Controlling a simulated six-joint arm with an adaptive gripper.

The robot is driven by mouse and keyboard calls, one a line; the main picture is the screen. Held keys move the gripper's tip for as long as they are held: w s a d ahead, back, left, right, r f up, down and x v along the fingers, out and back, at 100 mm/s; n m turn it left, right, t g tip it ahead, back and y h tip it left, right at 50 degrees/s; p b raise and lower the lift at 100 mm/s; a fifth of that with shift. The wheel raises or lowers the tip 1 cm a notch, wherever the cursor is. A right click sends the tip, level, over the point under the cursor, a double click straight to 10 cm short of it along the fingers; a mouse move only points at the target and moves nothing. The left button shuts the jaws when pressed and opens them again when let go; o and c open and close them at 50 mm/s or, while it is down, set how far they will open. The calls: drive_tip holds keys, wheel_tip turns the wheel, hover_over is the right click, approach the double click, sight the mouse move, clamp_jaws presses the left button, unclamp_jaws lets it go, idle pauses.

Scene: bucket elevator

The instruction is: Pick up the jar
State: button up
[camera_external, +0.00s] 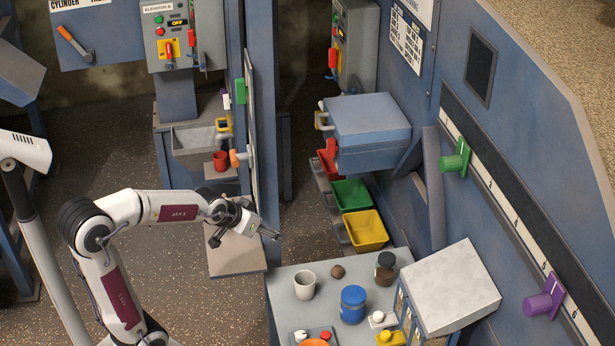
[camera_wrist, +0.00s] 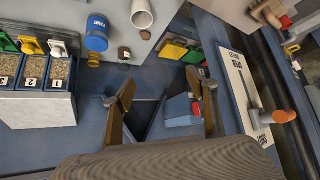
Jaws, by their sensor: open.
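I cannot tell which of the two is the task's jar. My gripper (camera_external: 243,236) is open and empty, left of the worktop and apart from both. In the wrist view its fingers (camera_wrist: 160,85) are spread with nothing between them.
A white cup (camera_external: 304,285) and another brown lump (camera_external: 337,271) are on the worktop. A pale-topped box (camera_external: 450,285) stands at its right. Red, green (camera_external: 351,193) and yellow (camera_external: 365,230) bins lie behind it. A blue upright post (camera_external: 236,130) stands close behind my gripper.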

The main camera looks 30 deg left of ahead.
drive_tip(key=w+d+f+t, duration=0.1)
drive_tip(key=w+d+f, duration=0.1)
drive_tip(key=w+d, duration=0.35)
drive_tip(key=m+t+h, duration=0.2)
drive_tip(key=t+h, duration=0.1)
approach(380, 262)
drive_tip(key=w+f, duration=0.1)
drive_tip(key=w, duration=0.3)
drive_tip(key=shift+w+d+f+t, duration=0.1)
drive_tip(key=shift+d+f+t, duration=0.2)
drive_tip(key=shift+d+f, duration=0.45)
drive_tip(key=shift+w, duration=0.1)
drive_tip(key=shift+x, duration=1.2)
drive_tip(key=shift+w, duration=0.1)
drive_tip(key=shift+d+x, duration=0.1)
drive_tip(key=shift+x, duration=1.15)
drive_tip(key=shift+d+x, duration=0.15)
drive_tip(key=shift+x, duration=1.1)
drive_tip(key=shift+r, duration=0.15)
